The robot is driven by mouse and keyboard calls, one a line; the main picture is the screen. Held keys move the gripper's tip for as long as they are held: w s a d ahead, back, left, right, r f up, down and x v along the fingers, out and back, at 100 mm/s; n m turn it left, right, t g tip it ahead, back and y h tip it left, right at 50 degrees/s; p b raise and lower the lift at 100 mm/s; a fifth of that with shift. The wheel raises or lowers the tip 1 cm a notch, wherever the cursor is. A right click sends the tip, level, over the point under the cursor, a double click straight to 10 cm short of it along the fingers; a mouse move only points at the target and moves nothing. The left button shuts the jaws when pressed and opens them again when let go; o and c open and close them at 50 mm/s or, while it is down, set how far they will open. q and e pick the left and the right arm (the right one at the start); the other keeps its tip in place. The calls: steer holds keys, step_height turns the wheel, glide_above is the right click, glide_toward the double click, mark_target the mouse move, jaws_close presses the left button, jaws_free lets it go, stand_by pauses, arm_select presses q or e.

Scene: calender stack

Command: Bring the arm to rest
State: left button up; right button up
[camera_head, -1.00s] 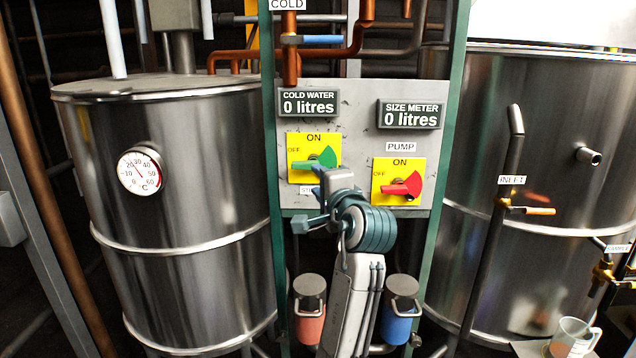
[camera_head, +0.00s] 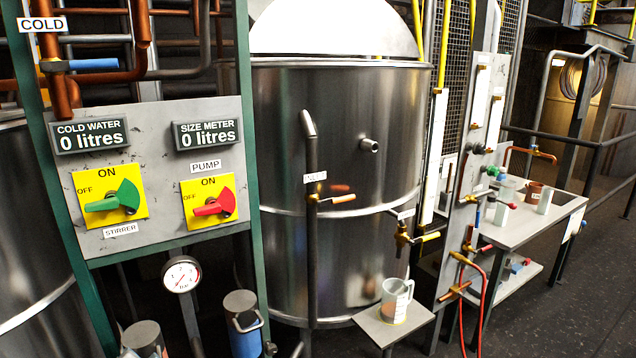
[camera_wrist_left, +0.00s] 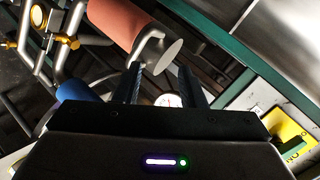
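My left gripper (camera_wrist_left: 163,85) shows in the left wrist view. Its two dark fingers stand apart with a gap between them and hold nothing. A red cylinder (camera_wrist_left: 118,20) with a grey end cap lies just beyond the fingertips in that view; I cannot tell how far off it is. Neither gripper shows in the head view. The control panel (camera_head: 155,167) there has a green stirrer switch (camera_head: 112,203) and a red pump switch (camera_head: 211,206). A yellow switch plate (camera_wrist_left: 290,130) shows at the right of the left wrist view.
A large steel tank (camera_head: 340,130) stands right of the panel. A clear jug (camera_head: 396,300) stands on a small shelf (camera_head: 372,325). A side table (camera_head: 555,205) holds small items, and open floor (camera_head: 570,300) lies at the right. A blue cylinder (camera_head: 246,335) is below the panel.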

arm_select(q)
steer(key=s+d+f+n+g+h, duration=0.1)
steer(key=s+d+f+g+h, duration=0.1)
steer(key=s+f, duration=0.55)
steer(key=s+d+f+n+g+h, duration=0.2)
steer(key=s+d+f, duration=0.15)
steer(key=s, duration=0.65)
steer(key=s+d+f+n+g+h, duration=0.1)
steer(key=s+f+g+h, duration=0.15)
steer(key=s+f, duration=0.45)
step_height(320, 180, down, 30)
steer(key=s+a, duration=0.2)
steer(key=s+a+f+g, duration=0.1)
steer(key=s+f, duration=1.6)
steer(key=f, duration=0.1)
steer(key=shift+a+n+g, duration=0.25)
steer(key=shift+n+g, duration=0.1)
steer(key=shift+n, duration=0.05)
